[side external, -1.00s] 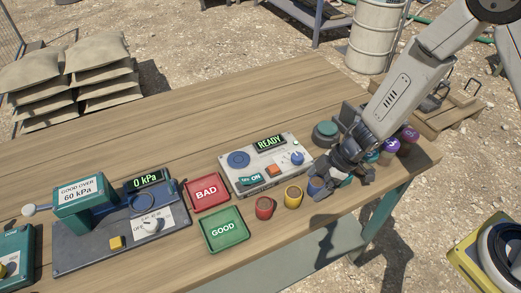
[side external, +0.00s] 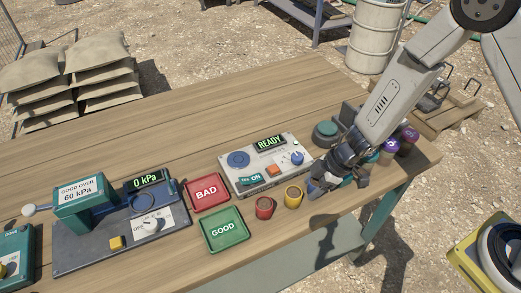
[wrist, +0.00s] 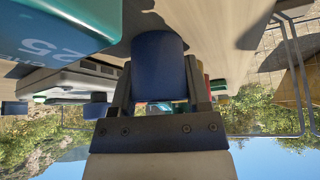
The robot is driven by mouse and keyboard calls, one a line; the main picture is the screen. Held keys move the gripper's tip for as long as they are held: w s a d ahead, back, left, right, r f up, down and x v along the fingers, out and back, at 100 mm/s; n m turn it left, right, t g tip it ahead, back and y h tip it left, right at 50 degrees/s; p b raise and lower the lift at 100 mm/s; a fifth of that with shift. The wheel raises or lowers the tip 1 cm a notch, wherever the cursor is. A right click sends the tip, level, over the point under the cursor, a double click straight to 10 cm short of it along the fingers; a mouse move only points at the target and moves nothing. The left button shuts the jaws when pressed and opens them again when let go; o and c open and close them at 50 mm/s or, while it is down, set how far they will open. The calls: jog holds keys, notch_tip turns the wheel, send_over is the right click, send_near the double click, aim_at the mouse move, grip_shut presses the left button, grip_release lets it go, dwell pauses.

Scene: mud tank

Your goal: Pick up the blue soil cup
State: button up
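The blue soil cup (wrist: 158,62) stands out in the middle of the wrist view, between the two fingers of my gripper (wrist: 158,85). Both fingers lie against its sides with no clear gap, so the gripper looks shut on it. In the side view my gripper (side external: 325,180) is low at the table's front right, and the blue cup (side external: 317,187) is partly hidden by the fingers. I cannot tell whether the cup's base touches the table.
A yellow cup (side external: 293,197) and a red cup (side external: 264,208) stand to the left. Purple cups (side external: 391,147) stand to the right behind my wrist. The READY panel (side external: 262,172) and the red BAD tray (side external: 207,193) and green GOOD tray (side external: 224,230) are further left.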

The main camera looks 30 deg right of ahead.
aim_at(313, 183)
grip_shut()
jog(key=shift+r, duration=0.1)
jog(key=shift+r, duration=4.9)
jog(key=w+a, duration=1.4)
jog(key=w, duration=0.2)
jog(key=shift+w+r, duration=0.15)
jog(key=shift+r, duration=0.3)
